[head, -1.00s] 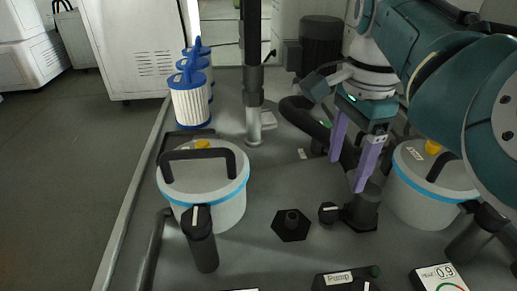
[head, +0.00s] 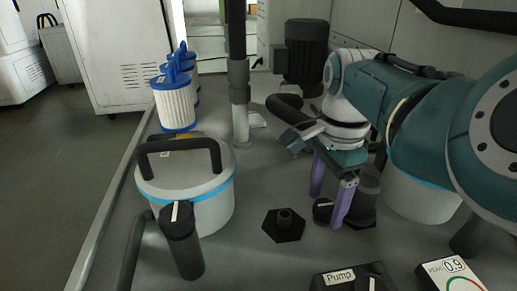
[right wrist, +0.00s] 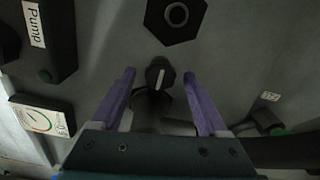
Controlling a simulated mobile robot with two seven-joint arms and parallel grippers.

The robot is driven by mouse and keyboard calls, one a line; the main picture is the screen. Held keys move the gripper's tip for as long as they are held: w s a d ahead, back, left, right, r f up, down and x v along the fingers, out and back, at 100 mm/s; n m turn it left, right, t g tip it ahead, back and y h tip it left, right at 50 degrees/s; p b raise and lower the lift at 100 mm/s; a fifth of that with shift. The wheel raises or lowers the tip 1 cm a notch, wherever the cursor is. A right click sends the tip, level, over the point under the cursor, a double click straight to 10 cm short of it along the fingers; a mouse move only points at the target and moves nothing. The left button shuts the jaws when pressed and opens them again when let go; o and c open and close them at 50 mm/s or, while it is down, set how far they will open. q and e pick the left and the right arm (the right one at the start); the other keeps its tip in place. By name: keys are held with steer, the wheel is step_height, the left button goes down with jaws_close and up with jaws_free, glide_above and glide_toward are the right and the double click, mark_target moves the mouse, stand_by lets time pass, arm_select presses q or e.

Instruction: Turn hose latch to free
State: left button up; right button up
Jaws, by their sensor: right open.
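The hose latch is a small black knob (head: 323,210) with a white mark line, beside the dark hose coupling (head: 362,205). In the right wrist view the knob (right wrist: 160,72) lies between the purple fingertips, its white line running along the picture's vertical. My right gripper (head: 328,205) points down at the knob with fingers apart, one on each side in the picture. In the right wrist view the gripper (right wrist: 159,75) shows gaps on both sides, so I see no contact. The coupling is partly hidden behind a finger. My left gripper is not in view.
A black hexagonal port (head: 284,226) stands left of the knob. A lidded filter canister (head: 190,190) with a dark handle is further left. A pump box (head: 350,278) and a gauge (head: 450,272) lie at the front. A second canister (head: 415,197) is partly behind my arm.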

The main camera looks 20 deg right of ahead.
steer(key=shift+c, duration=0.4)
jaws_close()
steer(key=shift+r, duration=0.1)
